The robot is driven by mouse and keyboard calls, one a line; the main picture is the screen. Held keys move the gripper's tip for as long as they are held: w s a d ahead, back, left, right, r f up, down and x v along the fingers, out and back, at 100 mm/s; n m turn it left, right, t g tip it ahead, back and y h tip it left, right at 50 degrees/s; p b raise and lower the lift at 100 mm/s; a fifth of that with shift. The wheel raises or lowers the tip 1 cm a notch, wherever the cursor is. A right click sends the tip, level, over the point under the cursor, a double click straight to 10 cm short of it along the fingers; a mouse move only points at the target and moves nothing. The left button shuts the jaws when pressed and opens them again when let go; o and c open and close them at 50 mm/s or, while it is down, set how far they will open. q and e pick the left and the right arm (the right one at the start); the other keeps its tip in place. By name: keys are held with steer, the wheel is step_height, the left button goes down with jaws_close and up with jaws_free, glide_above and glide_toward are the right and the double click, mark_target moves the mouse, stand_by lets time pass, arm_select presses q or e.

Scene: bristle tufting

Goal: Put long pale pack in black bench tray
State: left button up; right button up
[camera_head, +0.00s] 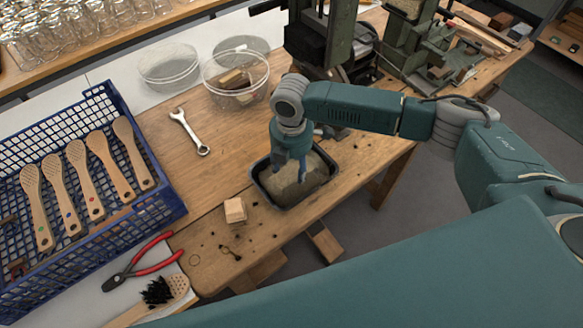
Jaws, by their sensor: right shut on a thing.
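The black bench tray (262,189) stands near the front edge of the wooden bench. A long greyish-tan pack (307,183) shows within the tray's outline, with the black rim around it. My right gripper (291,172) points down over the tray and is shut on the pack. The fingers cover part of the pack's upper left. I cannot tell whether the pack rests on the tray floor or hangs slightly above it. My left gripper is not in view.
A small pale block (235,210) lies left of the tray. A blue crate (168,196) holds several wooden brushes. A wrench (190,132), red-handled pliers (140,263) and clear round tubs (236,101) lie around. Dark machines stand behind the tray.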

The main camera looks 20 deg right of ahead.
mark_target(291, 169)
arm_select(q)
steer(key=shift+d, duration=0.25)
arm_select(e)
steer(key=shift+f, duration=0.1)
steer(key=o, duration=1.2)
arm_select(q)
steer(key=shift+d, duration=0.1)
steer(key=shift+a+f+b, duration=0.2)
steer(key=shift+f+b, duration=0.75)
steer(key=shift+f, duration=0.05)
arm_select(e)
step_height(291, 169, up, 12)
steer(key=shift+r, duration=0.2)
